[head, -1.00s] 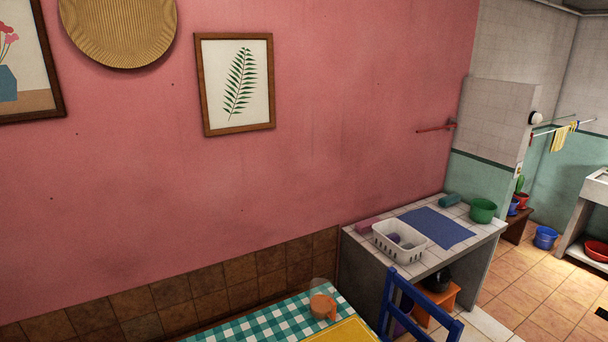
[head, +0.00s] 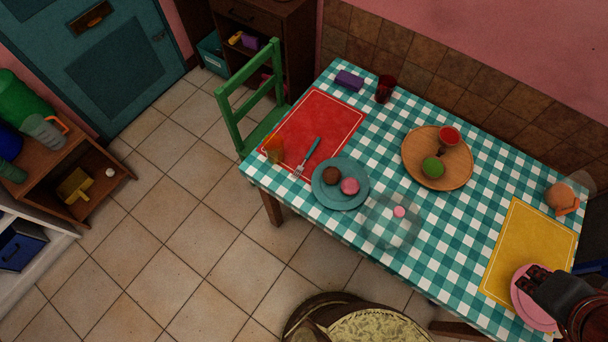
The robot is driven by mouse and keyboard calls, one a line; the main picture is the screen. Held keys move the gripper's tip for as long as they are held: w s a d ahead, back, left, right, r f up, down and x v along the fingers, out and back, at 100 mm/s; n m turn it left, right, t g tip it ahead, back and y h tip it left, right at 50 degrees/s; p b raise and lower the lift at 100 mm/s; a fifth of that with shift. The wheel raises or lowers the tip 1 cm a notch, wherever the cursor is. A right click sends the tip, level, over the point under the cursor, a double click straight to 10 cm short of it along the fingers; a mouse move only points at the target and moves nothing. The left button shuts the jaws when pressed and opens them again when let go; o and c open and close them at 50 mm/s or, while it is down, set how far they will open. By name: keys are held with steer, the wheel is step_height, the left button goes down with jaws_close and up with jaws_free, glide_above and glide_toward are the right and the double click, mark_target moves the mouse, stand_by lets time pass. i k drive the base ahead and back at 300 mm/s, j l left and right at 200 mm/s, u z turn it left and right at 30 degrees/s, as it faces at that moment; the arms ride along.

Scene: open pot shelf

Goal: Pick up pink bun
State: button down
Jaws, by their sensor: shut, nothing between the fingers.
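A round pink bun (head: 350,186) sits on a teal plate (head: 328,199) near the front edge of the table, beside a brown ball-shaped item (head: 331,176). A smaller pink piece (head: 399,212) lies on a clear plate (head: 378,228) to the right; I cannot tell what it is. My gripper (head: 530,280) is at the lower right, over a pink plate (head: 538,315) and partly covering it. It is shut and empty, well to the right of the pink bun.
A wooden board (head: 412,165) holds a green item (head: 433,167) and a red-topped glass (head: 449,138). A dark red cup (head: 386,88) stands at the back. A fork (head: 308,157) lies on the red mat (head: 335,110). A green chair (head: 258,130) stands at the table's left end.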

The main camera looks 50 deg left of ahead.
mark_target(350, 185)
steer(key=u, duration=1.65)
